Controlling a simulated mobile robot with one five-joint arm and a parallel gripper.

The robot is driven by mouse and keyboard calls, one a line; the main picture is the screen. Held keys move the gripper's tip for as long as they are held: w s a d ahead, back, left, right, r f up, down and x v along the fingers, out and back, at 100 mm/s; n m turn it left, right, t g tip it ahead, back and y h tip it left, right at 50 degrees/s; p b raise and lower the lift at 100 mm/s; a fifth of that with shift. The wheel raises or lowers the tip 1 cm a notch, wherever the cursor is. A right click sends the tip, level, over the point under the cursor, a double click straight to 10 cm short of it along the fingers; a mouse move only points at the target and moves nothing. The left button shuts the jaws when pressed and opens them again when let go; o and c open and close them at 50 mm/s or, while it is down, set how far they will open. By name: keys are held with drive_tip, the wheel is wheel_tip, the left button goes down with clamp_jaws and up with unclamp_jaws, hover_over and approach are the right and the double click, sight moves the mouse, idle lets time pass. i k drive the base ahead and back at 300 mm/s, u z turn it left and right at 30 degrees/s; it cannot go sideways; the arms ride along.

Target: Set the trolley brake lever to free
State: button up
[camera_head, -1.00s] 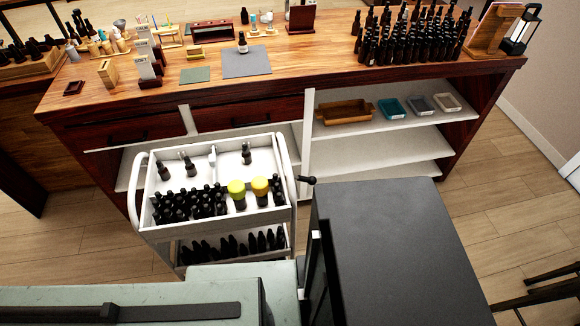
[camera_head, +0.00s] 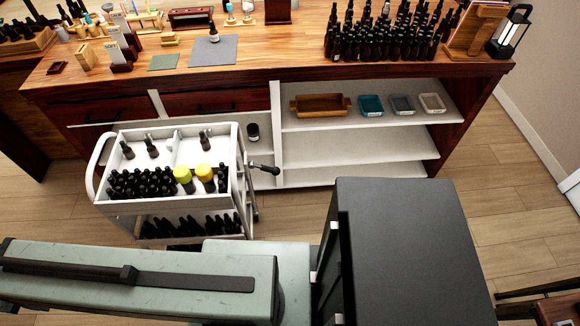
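The white trolley (camera_head: 212,198) stands left of centre, in front of the wooden counter. The brake lever (camera_head: 265,169) sticks out from the trolley's right side as a short grey rod with a black knob. It points right and slightly down, and no marking for free or locked can be read. The trolley's upper tray holds many dark bottles and two yellow-capped jars (camera_head: 194,178); more dark bottles stand on its lower shelf. My gripper is not visible. A pale green part, apparently my arm, crosses the lower left in front of the trolley.
The counter (camera_head: 290,62) runs across the back, crowded with bottles and racks. Its open shelves (camera_head: 360,147) hold a wooden tray (camera_head: 320,105) and small bins. A dark box-like part, apparently mine, fills the lower right. Floor shows right of the lever.

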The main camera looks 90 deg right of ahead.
sight(276, 172)
drive_tip(key=u, duration=0.05)
drive_tip(key=k, duration=0.2)
drive_tip(key=u, duration=1.2)
drive_tip(key=k, duration=2.7)
drive_tip(key=z, duration=1.5)
